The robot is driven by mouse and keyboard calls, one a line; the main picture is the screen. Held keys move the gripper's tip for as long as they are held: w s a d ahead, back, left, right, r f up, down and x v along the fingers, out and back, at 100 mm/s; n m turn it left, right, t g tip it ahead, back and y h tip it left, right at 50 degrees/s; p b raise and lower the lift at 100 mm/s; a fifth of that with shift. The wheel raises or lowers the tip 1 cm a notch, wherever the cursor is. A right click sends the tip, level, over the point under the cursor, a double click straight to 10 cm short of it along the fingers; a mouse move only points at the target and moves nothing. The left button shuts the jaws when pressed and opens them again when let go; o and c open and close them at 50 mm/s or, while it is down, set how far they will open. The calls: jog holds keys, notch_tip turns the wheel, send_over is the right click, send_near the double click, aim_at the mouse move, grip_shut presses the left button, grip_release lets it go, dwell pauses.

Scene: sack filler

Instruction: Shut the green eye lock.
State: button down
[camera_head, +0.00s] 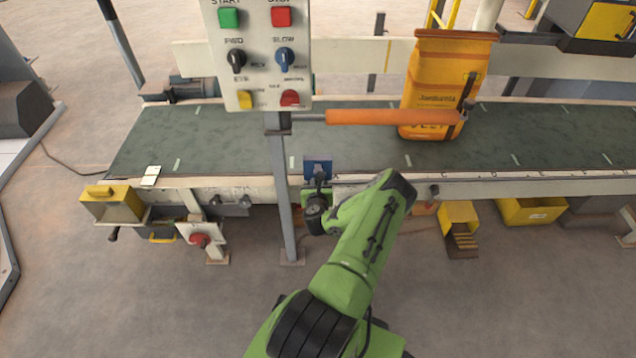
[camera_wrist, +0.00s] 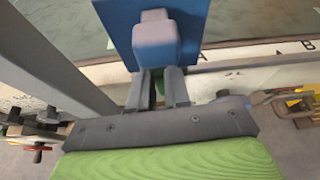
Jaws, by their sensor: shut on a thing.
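My gripper (camera_wrist: 160,88) is shut on a small green piece (camera_wrist: 159,86) at the front edge of the conveyor. The piece looks like the green eye lock, but only a sliver of it shows between the fingers. A blue plate with a paler blue block (camera_wrist: 155,40) stands just beyond and above the fingertips. In the head view, the blue plate (camera_head: 318,167) is at the belt's front edge, right of the grey post. My gripper (camera_head: 319,180) is right in front of it, and my wrist hides the lock there.
A control panel (camera_head: 260,55) stands on a grey post (camera_head: 283,200) left of my gripper. An orange padded bar (camera_head: 390,117) reaches over the green belt (camera_head: 210,140) to a filled orange sack (camera_head: 445,80). A red knob (camera_head: 200,240) sits low at left. Open floor lies in front.

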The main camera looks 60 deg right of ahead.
jog(key=shift+w+a+f+n+g+h, duration=0.35)
jog(key=shift+w+f+n+g+h, duration=0.45)
jog(key=shift+n, duration=1.35)
jog(key=shift+w+a+f+n+g+h, duration=0.35)
jog(key=shift+f+n+g+h, duration=0.5)
jog(key=shift+n, duration=1.35)
jog(key=shift+w+a+f+n+g+h, duration=0.3)
jog(key=shift+w+f+n+g+h, duration=0.3)
jog(key=shift+n+h, duration=1.05)
jog(key=shift+n+y, duration=0.5)
jog(key=shift+n, duration=0.2)
jog(key=c, duration=1.1)
grip_release()
jog(key=shift+r, duration=0.1)
